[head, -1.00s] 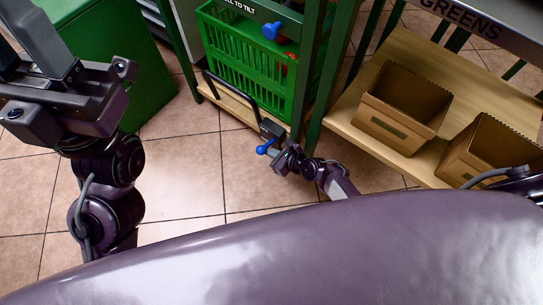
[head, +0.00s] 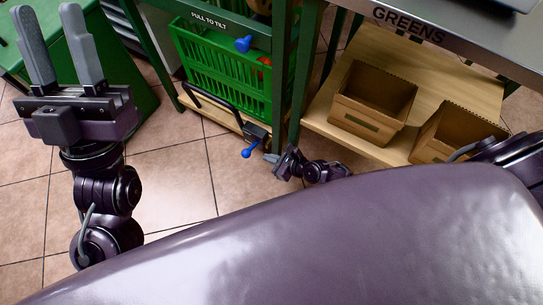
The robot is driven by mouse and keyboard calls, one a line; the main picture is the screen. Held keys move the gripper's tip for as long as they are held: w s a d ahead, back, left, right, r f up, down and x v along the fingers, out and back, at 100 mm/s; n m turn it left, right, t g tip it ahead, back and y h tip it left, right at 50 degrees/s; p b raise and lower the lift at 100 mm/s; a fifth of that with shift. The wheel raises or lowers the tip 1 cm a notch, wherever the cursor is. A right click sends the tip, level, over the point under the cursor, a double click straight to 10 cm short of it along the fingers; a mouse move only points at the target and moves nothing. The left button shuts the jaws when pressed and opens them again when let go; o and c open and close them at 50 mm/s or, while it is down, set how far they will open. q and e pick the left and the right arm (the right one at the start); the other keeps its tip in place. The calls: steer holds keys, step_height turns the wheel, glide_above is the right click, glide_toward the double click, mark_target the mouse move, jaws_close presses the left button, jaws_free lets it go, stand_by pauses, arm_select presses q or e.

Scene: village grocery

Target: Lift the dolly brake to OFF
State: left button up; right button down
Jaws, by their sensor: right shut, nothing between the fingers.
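The dolly (head: 217,114) is a low wooden platform with a black bar handle (head: 208,103), under a green crate in the head view. A blue brake lever (head: 249,151) sticks out from a dark block at its front right corner and slopes down to the left. Its OFF marking cannot be read. My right gripper (head: 270,158) is shut and empty, just right of the lever; a small gap seems to show between them. My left gripper (head: 58,45) is open and empty at the upper left, fingers pointing up, far from the dolly.
The green crate (head: 225,75) stands in a green frame labelled PULL TO TILT, with another blue knob (head: 243,44). Green posts (head: 306,65) rise close to the lever. Cardboard boxes (head: 372,100) stand on a wooden shelf at right. Tiled floor is clear at lower left.

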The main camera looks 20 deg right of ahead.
arm_select(q)
steer(key=shift+w+d+f+g+y, duration=0.25)
steer(key=shift+w+f+g, duration=0.15)
steer(key=shift+w+f, duration=0.2)
steer(key=shift+w+d+f+g+y, duration=0.15)
steer(key=shift+w+d+f+g, duration=0.05)
steer(key=shift+w+f+g, duration=0.3)
arm_select(e)
steer(key=shift+s+d+r, duration=0.15)
steer(key=shift+s, duration=0.1)
arm_select(q)
steer(key=shift+s, duration=0.1)
arm_select(e)
steer(key=shift+s, duration=0.1)
